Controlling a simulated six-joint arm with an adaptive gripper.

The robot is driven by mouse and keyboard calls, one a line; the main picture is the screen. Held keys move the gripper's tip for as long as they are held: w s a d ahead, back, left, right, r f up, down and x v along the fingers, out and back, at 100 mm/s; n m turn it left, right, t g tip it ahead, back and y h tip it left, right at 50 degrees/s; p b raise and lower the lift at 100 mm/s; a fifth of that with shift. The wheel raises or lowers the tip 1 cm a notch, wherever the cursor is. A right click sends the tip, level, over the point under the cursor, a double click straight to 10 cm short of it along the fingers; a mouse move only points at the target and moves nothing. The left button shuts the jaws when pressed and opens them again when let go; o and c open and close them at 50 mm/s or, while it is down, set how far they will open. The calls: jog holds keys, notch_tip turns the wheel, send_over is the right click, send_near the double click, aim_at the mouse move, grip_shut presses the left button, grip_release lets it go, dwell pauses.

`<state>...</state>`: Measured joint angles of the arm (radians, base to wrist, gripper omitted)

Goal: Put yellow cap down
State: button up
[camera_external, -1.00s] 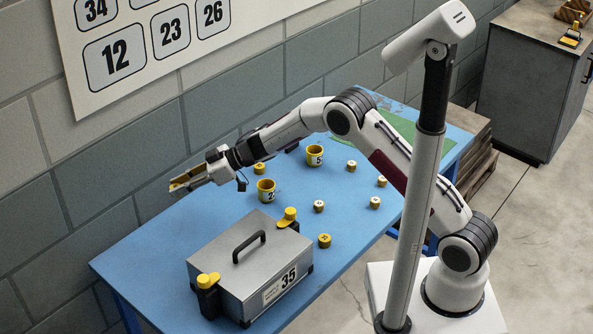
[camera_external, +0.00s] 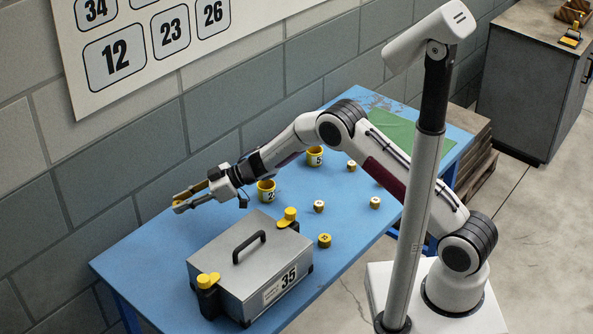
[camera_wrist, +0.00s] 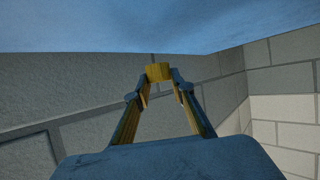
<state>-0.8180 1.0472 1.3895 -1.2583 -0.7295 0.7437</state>
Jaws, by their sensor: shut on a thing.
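My gripper (camera_external: 179,203) is over the far left part of the blue table (camera_external: 150,262), near the block wall, and points left. In the wrist view my gripper (camera_wrist: 159,80) has its fingertips closed on a small yellow cap (camera_wrist: 159,72). Blue tabletop fills the top of that view, beyond the cap. The cap is too small to tell apart from the fingers in the external view. Whether it touches the table cannot be told. Another yellow cap (camera_external: 325,240) lies on the table, right of the metal box.
A grey metal box (camera_external: 215,258) marked 35, with a handle and yellow-topped clamps, stands at the front. Yellow cups (camera_external: 266,191) (camera_external: 315,157) and small pale-topped caps (camera_external: 319,206) (camera_external: 375,202) stand to the right. The table's left end is clear. The wall (camera_external: 60,210) rises behind.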

jog(key=shift+f, duration=1.9)
jog(key=shift+f, duration=0.15)
jog(key=o, duration=0.8)
jog(key=shift+v, duration=6.1)
jog(key=shift+a, duration=0.1)
